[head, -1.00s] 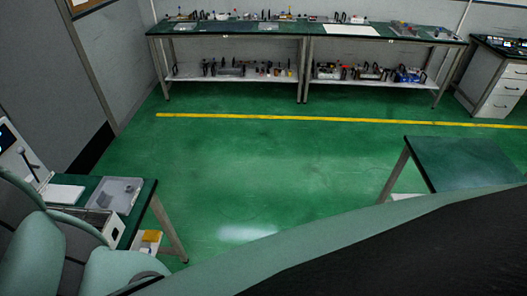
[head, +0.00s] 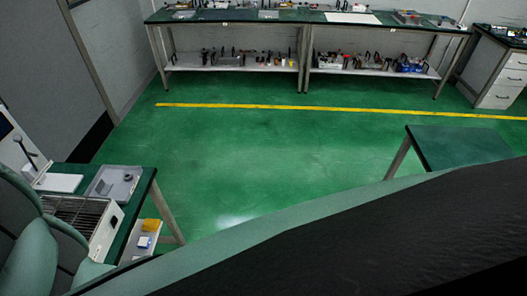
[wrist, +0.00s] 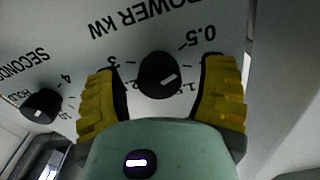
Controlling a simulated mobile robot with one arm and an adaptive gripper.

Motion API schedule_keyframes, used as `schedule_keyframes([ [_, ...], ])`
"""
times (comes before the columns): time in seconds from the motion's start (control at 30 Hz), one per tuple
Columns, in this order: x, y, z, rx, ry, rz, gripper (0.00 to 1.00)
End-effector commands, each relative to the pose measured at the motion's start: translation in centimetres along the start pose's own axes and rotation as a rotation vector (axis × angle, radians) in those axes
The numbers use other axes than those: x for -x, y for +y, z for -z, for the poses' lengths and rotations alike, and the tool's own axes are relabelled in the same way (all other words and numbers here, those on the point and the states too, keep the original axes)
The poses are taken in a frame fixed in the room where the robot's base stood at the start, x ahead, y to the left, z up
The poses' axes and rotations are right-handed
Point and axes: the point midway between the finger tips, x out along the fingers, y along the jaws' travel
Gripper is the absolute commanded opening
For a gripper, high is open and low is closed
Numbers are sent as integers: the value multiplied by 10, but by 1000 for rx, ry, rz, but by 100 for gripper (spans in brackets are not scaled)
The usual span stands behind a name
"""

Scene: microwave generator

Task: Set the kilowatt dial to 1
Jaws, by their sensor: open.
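The kilowatt dial (wrist: 157,74) is a round black knob with a white mark, under upside-down "POWER KW" lettering in the wrist view. The mark lies right of the knob's middle, slanting. "0.5" reads at upper right and "3" at left; the figures at lower right are partly hidden, so I cannot tell which one the mark points to. My gripper (wrist: 163,72) is open, one yellow-padded finger on each side of the dial. Gaps show between the pads and the knob. The dial cannot be made out in the head view.
A second black knob (wrist: 42,105), lettered "SECONDS" and "HOLD", sits left of my left finger. In the head view, a green-topped bench (head: 137,225) stands at lower left and another table (head: 460,148) at right. Green floor (head: 260,165) between them is clear.

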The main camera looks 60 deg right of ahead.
Motion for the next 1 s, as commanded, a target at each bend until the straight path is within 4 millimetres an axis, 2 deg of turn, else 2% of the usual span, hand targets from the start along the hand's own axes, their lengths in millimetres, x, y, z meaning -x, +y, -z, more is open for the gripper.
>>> schedule_keyframes([
  [0.23, 0, 2, 0, -1, 0, -4, 72],
  [0.9, 0, 1, 0, -1, 0, -2, 3],
  [1.0, 0, 1, 0, -2, 0, -2, 2],
])
